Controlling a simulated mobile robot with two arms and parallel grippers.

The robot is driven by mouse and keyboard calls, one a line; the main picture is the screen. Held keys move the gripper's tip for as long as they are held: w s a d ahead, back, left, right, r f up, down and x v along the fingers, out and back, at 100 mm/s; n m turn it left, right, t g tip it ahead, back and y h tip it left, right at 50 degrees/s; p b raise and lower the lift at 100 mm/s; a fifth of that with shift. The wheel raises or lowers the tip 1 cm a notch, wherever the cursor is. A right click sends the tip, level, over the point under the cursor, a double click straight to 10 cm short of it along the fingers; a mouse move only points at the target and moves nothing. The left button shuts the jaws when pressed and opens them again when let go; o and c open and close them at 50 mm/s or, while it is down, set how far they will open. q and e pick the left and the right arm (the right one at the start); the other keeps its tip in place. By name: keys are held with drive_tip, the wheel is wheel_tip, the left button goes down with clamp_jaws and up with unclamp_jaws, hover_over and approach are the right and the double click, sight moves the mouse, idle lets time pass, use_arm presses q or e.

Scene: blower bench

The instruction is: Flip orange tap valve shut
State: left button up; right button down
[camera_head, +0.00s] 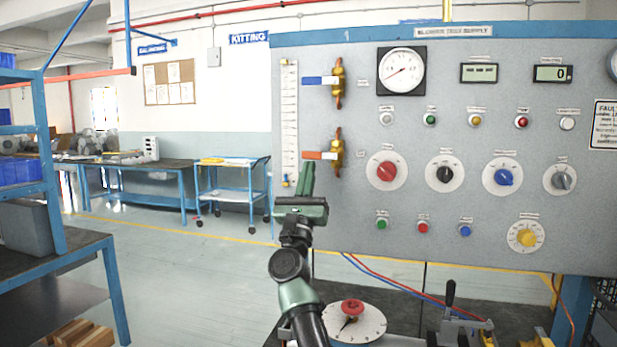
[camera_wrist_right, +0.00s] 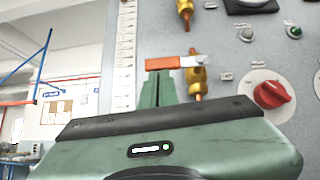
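The orange tap valve has a flat orange handle (camera_head: 313,155) that points left, level, from its brass body (camera_head: 337,158) on the panel's left side. In the right wrist view the orange handle (camera_wrist_right: 162,63) lies just beyond my fingertips, with the brass body (camera_wrist_right: 197,80) to the right. My right gripper (camera_head: 307,170) has its green fingers together, pointing up just below the handle. In the right wrist view the fingers (camera_wrist_right: 158,78) look closed with nothing between them. I cannot tell whether the tips touch the handle. My left gripper is not in view.
A similar valve with a blue handle (camera_head: 313,81) sits above on the same grey panel (camera_head: 460,215). A red knob (camera_head: 387,170) is to the right, a vertical scale strip (camera_head: 289,120) to the left. A dial with a red knob (camera_head: 352,308) lies below on the bench.

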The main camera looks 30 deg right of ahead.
drive_tip(key=s+a+f+p, duration=0.2)
drive_tip(key=s+a, duration=0.8)
drive_tip(key=shift+a+f, duration=0.15)
